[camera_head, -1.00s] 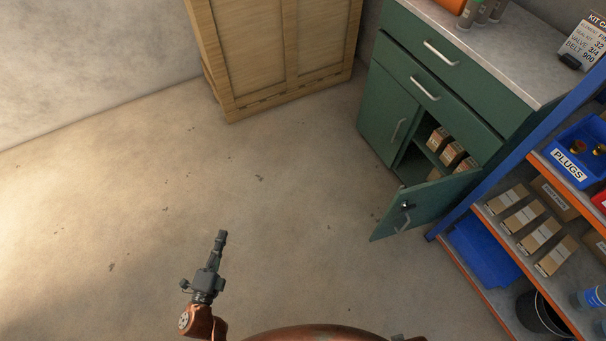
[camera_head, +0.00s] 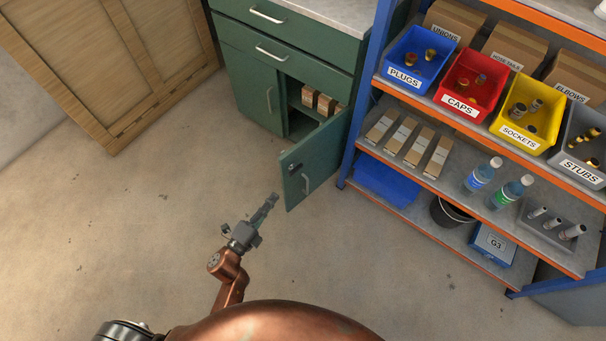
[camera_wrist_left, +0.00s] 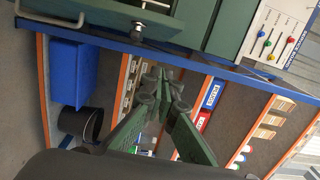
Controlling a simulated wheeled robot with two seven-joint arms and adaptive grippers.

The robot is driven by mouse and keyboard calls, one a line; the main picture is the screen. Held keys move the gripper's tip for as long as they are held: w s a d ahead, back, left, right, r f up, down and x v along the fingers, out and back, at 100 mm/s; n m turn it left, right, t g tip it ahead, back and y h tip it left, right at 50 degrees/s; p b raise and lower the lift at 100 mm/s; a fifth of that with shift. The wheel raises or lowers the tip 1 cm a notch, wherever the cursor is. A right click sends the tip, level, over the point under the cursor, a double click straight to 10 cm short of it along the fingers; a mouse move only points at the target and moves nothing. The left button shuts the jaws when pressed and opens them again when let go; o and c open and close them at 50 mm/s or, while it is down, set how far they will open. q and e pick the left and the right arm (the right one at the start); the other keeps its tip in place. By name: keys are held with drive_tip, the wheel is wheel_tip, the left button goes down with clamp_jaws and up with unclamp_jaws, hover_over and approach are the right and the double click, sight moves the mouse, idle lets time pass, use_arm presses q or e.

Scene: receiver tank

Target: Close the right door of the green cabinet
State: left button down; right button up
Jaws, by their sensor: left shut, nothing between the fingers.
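The green cabinet (camera_head: 245,75) stands at the top middle of the head view. Its right door (camera_head: 318,160) is swung open, with a pale bar handle (camera_head: 306,184) and a dark latch on its face. The left door (camera_head: 252,95) is closed. My left gripper (camera_head: 273,197) is shut and empty, just left of the open door's free edge. A small gap shows, but I cannot tell the depth between them. In the left wrist view the shut fingers (camera_wrist_left: 160,82) are in front, with the door (camera_wrist_left: 105,14) at the top left. My right gripper is not in view.
A blue and orange shelf rack (camera_head: 353,120) with bins stands close to the right of the open door. Boxes (camera_head: 325,104) sit inside the cabinet. A wooden crate (camera_head: 110,60) is at the left. The floor (camera_head: 130,220) in front is clear.

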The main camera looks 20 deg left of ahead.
sight(282, 171)
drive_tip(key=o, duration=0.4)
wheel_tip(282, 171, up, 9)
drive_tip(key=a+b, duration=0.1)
drive_tip(key=b, duration=0.2)
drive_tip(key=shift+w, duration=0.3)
use_arm(q)
drive_tip(key=shift+w+b, duration=0.45)
drive_tip(key=shift+w, duration=5.4)
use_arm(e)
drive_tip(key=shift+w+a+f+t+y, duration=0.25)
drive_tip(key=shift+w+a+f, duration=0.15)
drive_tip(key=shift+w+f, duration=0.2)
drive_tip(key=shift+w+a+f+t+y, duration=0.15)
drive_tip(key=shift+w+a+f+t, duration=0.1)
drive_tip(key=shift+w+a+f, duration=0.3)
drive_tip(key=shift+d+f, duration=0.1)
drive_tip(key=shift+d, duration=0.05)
